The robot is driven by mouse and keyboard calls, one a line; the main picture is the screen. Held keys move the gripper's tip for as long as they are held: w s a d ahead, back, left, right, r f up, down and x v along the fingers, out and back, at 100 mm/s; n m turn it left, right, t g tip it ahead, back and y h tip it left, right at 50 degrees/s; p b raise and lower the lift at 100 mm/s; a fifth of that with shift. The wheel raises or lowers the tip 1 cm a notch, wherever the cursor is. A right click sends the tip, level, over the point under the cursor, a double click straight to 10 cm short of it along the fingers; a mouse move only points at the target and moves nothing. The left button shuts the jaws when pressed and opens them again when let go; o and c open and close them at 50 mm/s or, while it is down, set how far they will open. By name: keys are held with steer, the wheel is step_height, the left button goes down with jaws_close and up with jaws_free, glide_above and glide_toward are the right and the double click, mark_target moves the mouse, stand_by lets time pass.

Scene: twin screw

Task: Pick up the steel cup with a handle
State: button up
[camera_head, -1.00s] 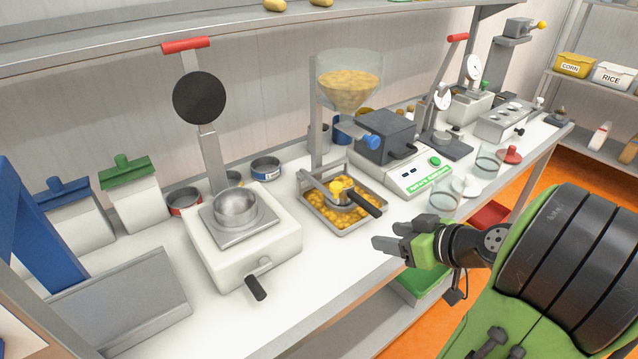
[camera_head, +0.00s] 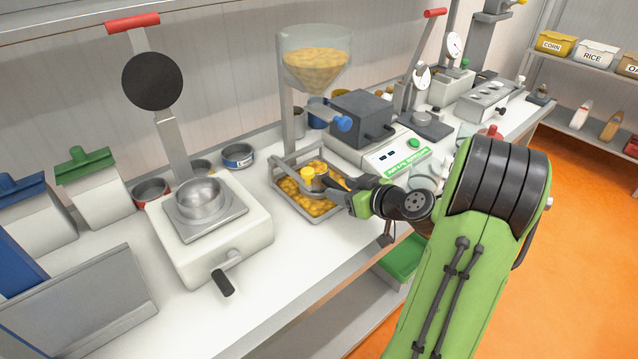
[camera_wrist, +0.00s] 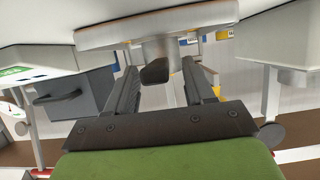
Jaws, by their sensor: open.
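The steel cup (camera_head: 320,182) sits in the metal tray of yellow kernels (camera_head: 301,205) under the hopper, partly hidden by my gripper. Its black handle, seen earlier pointing to the lower right, is now mostly hidden behind my gripper in the head view. My gripper (camera_head: 352,192) is at the tray's right side, beside the cup. In the wrist view, my open gripper (camera_wrist: 160,80) has a finger on each side of the dark handle end (camera_wrist: 155,72), with the steel cup (camera_wrist: 156,47) beyond it. I cannot tell whether the fingers touch the handle.
The hopper of kernels (camera_head: 315,66) stands above the tray. A grey-topped machine (camera_head: 362,118) is close behind my gripper. A white press with a steel bowl (camera_head: 200,199) stands to the left. Bare counter (camera_head: 290,250) lies in front of the tray.

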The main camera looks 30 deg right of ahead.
mark_target(322, 181)
steer(key=x, duration=0.2)
steer(key=shift+w+f, duration=0.1)
steer(key=shift+w, duration=0.2)
jaws_close()
